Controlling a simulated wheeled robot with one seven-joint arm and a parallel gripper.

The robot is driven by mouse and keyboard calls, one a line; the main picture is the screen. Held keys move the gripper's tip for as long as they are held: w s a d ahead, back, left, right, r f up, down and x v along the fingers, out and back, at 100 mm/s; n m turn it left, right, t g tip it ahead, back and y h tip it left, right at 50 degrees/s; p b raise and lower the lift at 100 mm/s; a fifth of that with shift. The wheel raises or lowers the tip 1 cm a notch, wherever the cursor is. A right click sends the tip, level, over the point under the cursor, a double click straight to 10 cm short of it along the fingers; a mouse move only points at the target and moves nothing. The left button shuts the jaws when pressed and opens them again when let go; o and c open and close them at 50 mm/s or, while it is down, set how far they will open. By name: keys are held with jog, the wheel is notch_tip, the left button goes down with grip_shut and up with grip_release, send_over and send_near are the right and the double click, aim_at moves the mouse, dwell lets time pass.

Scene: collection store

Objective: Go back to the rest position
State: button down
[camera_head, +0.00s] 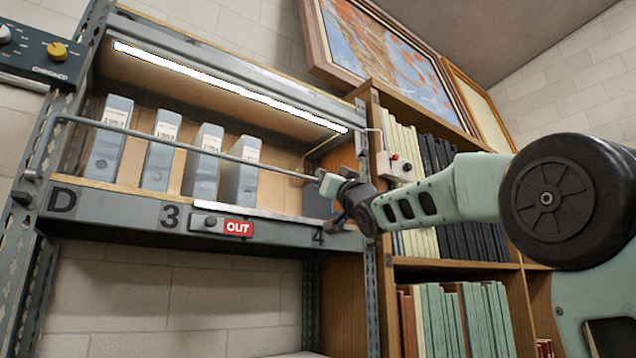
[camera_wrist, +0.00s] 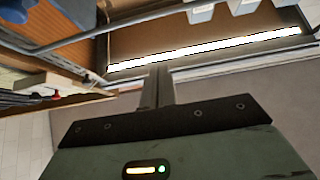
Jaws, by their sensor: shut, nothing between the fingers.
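My arm reaches in from the right in the head view. My gripper (camera_head: 328,186) is beside the right end of the grey rail (camera_head: 215,152) that runs across the front of the shelf (camera_head: 100,200). Its fingers are shut with nothing between them; I cannot tell whether they touch the rail. In the wrist view my gripper (camera_wrist: 160,85) shows as a narrow dark shape in front of the camera, with the shelf and its light strip beyond, seen upside down.
Several grey boxes (camera_head: 203,160) stand behind the rail, under a lit strip (camera_head: 225,85). A red OUT label (camera_head: 238,228) is on the shelf edge.

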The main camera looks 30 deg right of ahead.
jog(key=shift+s+f, duration=0.2)
jog(key=shift+s, duration=0.1)
